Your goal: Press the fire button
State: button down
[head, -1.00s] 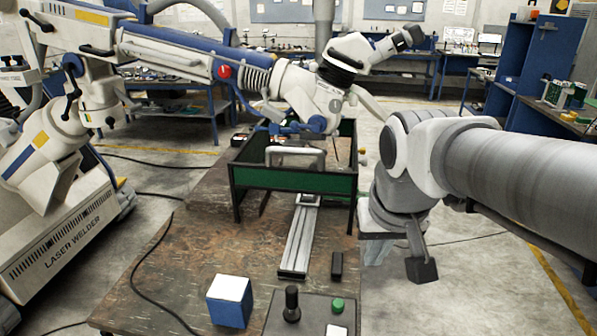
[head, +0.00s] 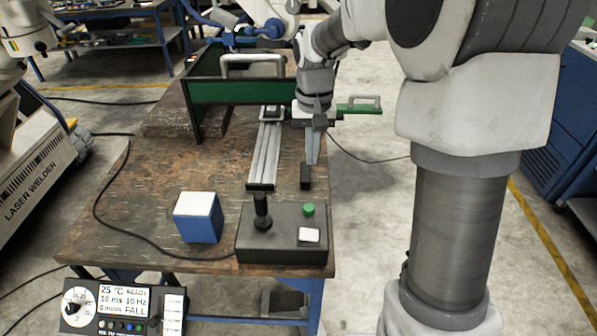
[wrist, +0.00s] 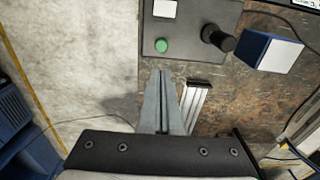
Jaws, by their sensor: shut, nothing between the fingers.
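A dark control box (head: 275,252) sits at the near right edge of the workbench. It carries a round green button (head: 308,209), a white square button (head: 309,235) and a black joystick (head: 262,213). No label shows which one is the fire button. My gripper (head: 312,161) is shut and empty, pointing down beyond the box. In the wrist view the fingertips (wrist: 164,75) appear just below the green button (wrist: 162,46), apart from it in the picture. The white button (wrist: 164,9) and joystick (wrist: 217,38) are also in that view.
A blue-and-white cube (head: 198,218) stands left of the box. A green-walled enclosure (head: 240,92) stands farther back. A display panel (head: 125,305) is at the near left.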

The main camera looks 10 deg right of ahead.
aim_at(309, 206)
jog(key=shift+w+f, duration=0.4)
jog(key=shift+f, duration=0.35)
notch_tip(309, 206, down, 14)
jog(key=shift+b, duration=0.6)
jog(key=shift+f, duration=0.1)
